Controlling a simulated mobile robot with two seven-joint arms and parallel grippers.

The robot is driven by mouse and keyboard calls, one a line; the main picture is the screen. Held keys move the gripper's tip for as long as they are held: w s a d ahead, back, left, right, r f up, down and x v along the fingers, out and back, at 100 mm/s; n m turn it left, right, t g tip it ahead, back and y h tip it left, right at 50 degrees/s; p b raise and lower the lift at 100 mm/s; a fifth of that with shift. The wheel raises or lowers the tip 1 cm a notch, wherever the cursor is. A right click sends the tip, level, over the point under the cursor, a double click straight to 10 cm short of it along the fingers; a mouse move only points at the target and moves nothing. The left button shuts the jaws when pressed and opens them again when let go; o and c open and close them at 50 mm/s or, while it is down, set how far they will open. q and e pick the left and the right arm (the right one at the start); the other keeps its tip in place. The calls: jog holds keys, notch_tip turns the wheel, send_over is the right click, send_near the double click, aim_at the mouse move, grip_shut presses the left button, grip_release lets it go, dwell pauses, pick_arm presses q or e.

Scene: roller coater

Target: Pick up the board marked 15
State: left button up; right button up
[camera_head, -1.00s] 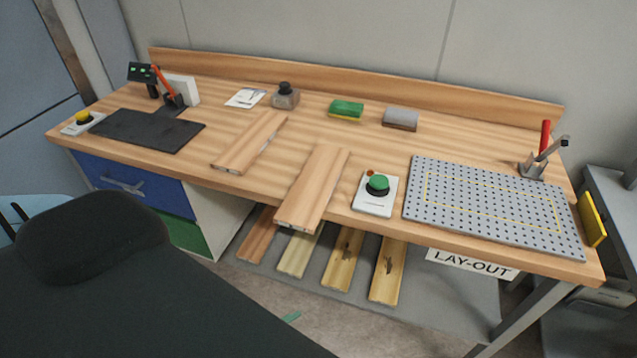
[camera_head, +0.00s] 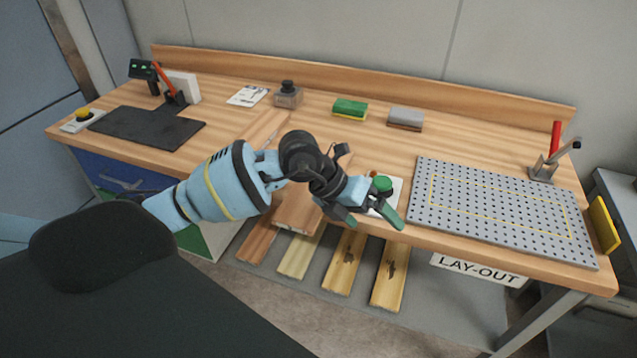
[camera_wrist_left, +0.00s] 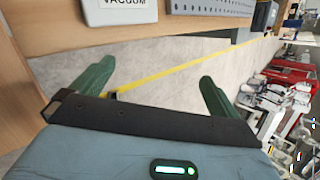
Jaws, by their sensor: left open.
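No number 15 can be read on any board. Two wooden boards lie on the bench: the left one (camera_head: 256,140) is partly behind my left arm, and the middle one (camera_head: 297,216) is mostly hidden by it, its near end jutting past the front edge. Several more boards, including a knotted one (camera_head: 390,276), lie on the low shelf. My left gripper (camera_head: 374,222) is open and empty at the bench's front edge, right of the middle board and in front of the green-button box. The left wrist view shows its two green fingers (camera_wrist_left: 153,85) apart over floor. My right gripper is not in view.
The green-button box (camera_head: 383,186) stands close behind the left gripper; its label reads VACUUM in the left wrist view (camera_wrist_left: 118,10). A perforated grey plate (camera_head: 500,208) lies to the right. A black mat (camera_head: 148,130) lies left. Sponge-like blocks (camera_head: 350,109) sit further back.

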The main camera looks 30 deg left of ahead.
pick_arm(q)
jog(key=w+a+r+y, duration=0.1)
jog(key=a+y, duration=0.1)
jog(key=a, duration=0.3)
jog(key=w+a+r+n+y, duration=0.1)
jog(key=a+y, duration=0.2)
jog(key=a, duration=0.2)
jog(key=w+a+r+n+y, duration=0.1)
jog(key=w+a+r+y, duration=0.1)
jog(key=a, duration=0.4)
jog(key=shift+y, duration=0.5)
jog(key=shift+a+r+n+y, duration=0.2)
jog(key=shift+a+n+y, duration=0.1)
jog(key=shift+a, duration=0.15)
jog(key=shift+x, duration=1.4)
jog(key=shift+w+d+f, duration=0.15)
jog(key=shift+d+f, duration=0.05)
jog(key=shift+f, duration=0.1)
jog(key=shift+d+x, duration=0.1)
jog(key=shift+x, duration=1.05)
jog(key=shift+d+x, duration=0.15)
jog(key=shift+x, duration=1)
jog(key=shift+w+r, duration=0.1)
jog(key=c, duration=1)
